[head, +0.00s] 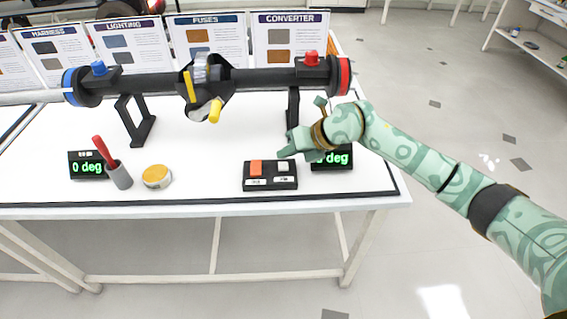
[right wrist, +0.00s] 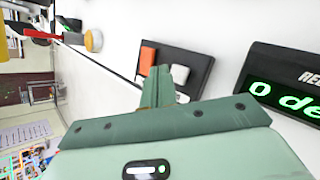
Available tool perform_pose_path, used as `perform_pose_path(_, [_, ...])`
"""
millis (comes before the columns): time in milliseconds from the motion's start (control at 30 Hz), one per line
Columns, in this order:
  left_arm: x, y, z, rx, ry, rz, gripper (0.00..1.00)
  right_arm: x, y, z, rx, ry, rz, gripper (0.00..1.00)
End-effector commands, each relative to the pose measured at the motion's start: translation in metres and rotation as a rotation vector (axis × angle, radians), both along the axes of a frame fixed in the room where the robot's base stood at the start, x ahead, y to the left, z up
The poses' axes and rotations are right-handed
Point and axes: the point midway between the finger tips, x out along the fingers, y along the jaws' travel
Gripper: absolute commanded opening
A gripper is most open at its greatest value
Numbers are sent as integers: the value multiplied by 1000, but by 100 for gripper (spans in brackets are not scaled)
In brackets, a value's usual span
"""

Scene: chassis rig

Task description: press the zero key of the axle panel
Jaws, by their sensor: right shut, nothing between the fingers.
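The axle panel (head: 270,186) is a small black box near the table's front edge. It has an orange key (head: 255,168) on the left and a white key (head: 283,167) on the right. Small labels below the keys are too small to read. My right gripper (head: 284,152) is shut and empty, its fingertips close to the white key. In the right wrist view, the fingertips (right wrist: 160,76) overlap the panel (right wrist: 197,58) beside the white key (right wrist: 180,74), with the orange key (right wrist: 147,58) beyond. I cannot tell whether they touch anything. My left gripper is not in view.
A black axle (head: 255,78) on stands spans the table behind the panel. A display reading 0 deg (head: 340,158) stands close right, partly behind my gripper.

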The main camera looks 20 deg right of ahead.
Motion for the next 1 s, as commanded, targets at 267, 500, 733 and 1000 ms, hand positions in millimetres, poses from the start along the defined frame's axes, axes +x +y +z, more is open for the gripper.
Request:
perform_pose_path(267, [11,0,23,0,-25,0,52,0,0,35,1,-4,0,0])
perform_pose_path(500, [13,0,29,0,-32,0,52,0,0,42,0,-1,0,0])
perform_pose_path(733, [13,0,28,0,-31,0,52,0,0,41,0,0,0,0])
perform_pose_path(1000, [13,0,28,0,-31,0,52,0,0,41,0,0,0,0])
